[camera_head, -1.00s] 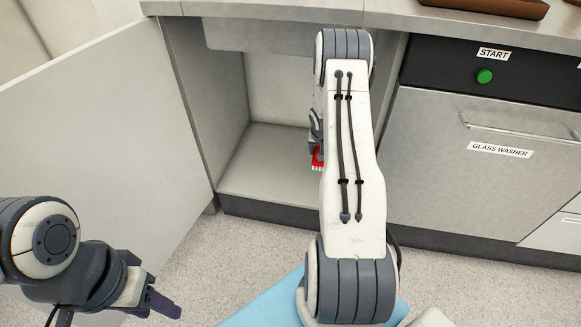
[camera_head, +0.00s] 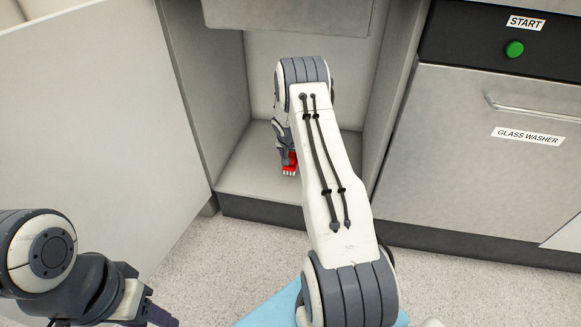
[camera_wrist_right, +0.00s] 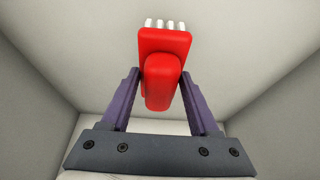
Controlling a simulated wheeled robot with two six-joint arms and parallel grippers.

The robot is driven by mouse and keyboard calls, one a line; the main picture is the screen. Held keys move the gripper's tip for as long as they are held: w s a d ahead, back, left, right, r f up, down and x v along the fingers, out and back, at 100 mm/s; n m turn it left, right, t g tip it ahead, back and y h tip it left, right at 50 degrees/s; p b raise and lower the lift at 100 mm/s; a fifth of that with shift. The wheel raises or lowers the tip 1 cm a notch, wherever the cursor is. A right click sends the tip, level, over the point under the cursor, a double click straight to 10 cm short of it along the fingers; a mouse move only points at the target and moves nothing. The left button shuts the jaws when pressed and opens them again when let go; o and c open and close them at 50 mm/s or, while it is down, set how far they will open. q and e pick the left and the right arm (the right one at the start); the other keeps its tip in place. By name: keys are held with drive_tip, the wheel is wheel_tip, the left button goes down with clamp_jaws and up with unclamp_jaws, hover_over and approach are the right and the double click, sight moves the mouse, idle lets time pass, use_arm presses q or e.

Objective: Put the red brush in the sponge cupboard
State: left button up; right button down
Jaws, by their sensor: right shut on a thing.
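The red brush (camera_head: 289,164) with pale bristles is inside the open cupboard (camera_head: 262,185), just above its floor in the head view. My right gripper (camera_wrist_right: 161,88) is shut on the red brush (camera_wrist_right: 162,60); its purple fingers sit on both sides of the handle in the right wrist view. The bristles point away from the gripper there, and cupboard walls surround it. I cannot tell whether the brush touches the cupboard floor. My left gripper (camera_head: 160,315) is at the lower left, outside the cupboard, partly cut off by the frame edge; its jaw opening is unclear.
The cupboard door (camera_head: 85,130) stands open on the left. A basin underside (camera_head: 290,14) hangs at the top of the cupboard opening. The glass washer (camera_head: 480,150) with a green start button (camera_head: 515,49) is to the right.

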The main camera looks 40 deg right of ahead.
drive_tip(key=shift+f+b, duration=0.85)
drive_tip(key=shift+f, duration=0.9)
drive_tip(key=shift+f, duration=0.15)
drive_tip(key=shift+c, duration=0.7)
unclamp_jaws()
drive_tip(key=shift+r, duration=0.5)
drive_tip(key=p+v, duration=0.3)
drive_tip(key=v, duration=0.8)
drive_tip(key=shift+s+a+r+p, duration=0.1)
drive_tip(key=shift+r+p, duration=0.1)
drive_tip(key=shift+p, duration=0.2)
